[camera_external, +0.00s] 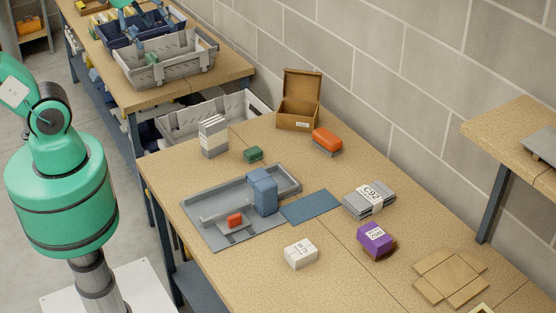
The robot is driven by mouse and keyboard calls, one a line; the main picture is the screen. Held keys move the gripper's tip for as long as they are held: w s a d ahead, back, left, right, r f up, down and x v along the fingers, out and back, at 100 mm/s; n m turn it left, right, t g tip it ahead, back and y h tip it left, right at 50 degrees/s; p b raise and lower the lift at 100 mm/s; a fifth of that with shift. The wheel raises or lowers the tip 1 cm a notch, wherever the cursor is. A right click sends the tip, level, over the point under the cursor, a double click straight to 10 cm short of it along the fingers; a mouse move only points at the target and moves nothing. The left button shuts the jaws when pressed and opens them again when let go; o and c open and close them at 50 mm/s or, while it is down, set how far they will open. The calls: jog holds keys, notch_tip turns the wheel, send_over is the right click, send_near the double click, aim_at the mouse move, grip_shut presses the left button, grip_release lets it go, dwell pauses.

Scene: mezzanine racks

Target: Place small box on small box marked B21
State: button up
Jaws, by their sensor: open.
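Several small boxes lie apart on the wooden bench. A white box (300,254) with dark print on its side stands near the front. A purple box (376,240) with a white label stands to its right. I cannot read the print on either well enough to tell which is B21. A small green block (253,155) lies further back, and no marking shows on it. No box rests on another of these. My arm rises at the left and runs out of the picture; my gripper cannot be made out.
A grey tray (200,230) holds a blue block (262,192) and a red piece (235,220). A blue mat (310,206), a strapped grey stack marked C92 (369,199), an open cardboard box (298,118), an orange-topped item (326,139) and flattened cardboard (449,277) take up bench space.

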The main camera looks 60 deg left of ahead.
jog(key=shift+n, duration=0.7)
jog(key=s, duration=0.1)
jog(key=s+a+f, duration=0.1)
jog(key=s, duration=0.1)
jog(key=s+a+f, duration=0.1)
jog(key=shift+s+f, duration=0.2)
jog(key=shift+s, duration=0.2)
jog(key=shift+f, duration=0.1)
notch_tip(320, 180, down, 14)
jog(key=b, duration=1.4)
